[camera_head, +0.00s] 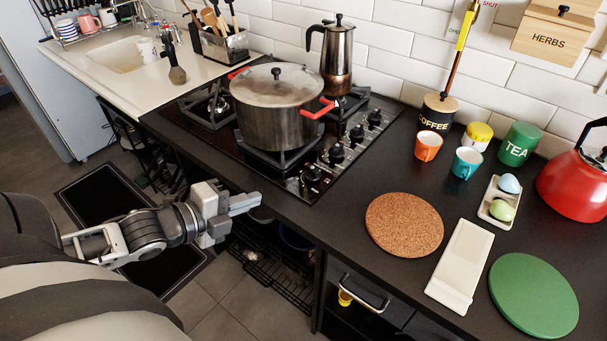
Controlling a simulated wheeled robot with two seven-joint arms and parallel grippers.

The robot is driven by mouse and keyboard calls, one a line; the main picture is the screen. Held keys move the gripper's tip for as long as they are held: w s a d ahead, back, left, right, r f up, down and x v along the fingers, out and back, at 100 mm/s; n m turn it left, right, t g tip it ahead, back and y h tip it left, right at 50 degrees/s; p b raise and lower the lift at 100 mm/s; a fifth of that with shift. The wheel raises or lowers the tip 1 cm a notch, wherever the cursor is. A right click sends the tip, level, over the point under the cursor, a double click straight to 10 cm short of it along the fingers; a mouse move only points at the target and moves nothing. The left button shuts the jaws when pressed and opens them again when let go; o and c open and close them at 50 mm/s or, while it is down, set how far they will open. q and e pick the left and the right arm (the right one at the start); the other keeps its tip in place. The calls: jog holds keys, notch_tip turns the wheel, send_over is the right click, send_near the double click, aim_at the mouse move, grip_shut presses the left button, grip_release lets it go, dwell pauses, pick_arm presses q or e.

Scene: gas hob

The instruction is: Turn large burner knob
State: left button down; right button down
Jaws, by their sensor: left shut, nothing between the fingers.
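The gas hob (214,133) is set in the black counter, with a row of black knobs along its right side. The nearest knob (312,176) is at the hob's front right corner. Another knob (336,153) and further ones run back toward the wall. I cannot tell which one is for the large burner. My left gripper (257,201) is shut and empty in front of the counter's front edge, left of the nearest knob and apart from it. My right gripper is not in view.
A large steel pot (272,115) with red handles stands on the hob, left of the knobs. A moka pot (338,66) stands behind it. A cork mat (404,224), a white tray (459,266) and cups lie to the right. Bare counter separates the knobs from the cork mat.

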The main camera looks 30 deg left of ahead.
pick_arm(q)
jog(key=b, duration=0.1)
send_near(313, 174)
jog(key=x, duration=0.4)
jog(key=shift+w+d+f, duration=0.15)
jog(key=shift+w+f, duration=0.1)
jog(key=shift+f, duration=0.05)
jog(key=shift+x, duration=0.85)
jog(key=shift+r, duration=0.2)
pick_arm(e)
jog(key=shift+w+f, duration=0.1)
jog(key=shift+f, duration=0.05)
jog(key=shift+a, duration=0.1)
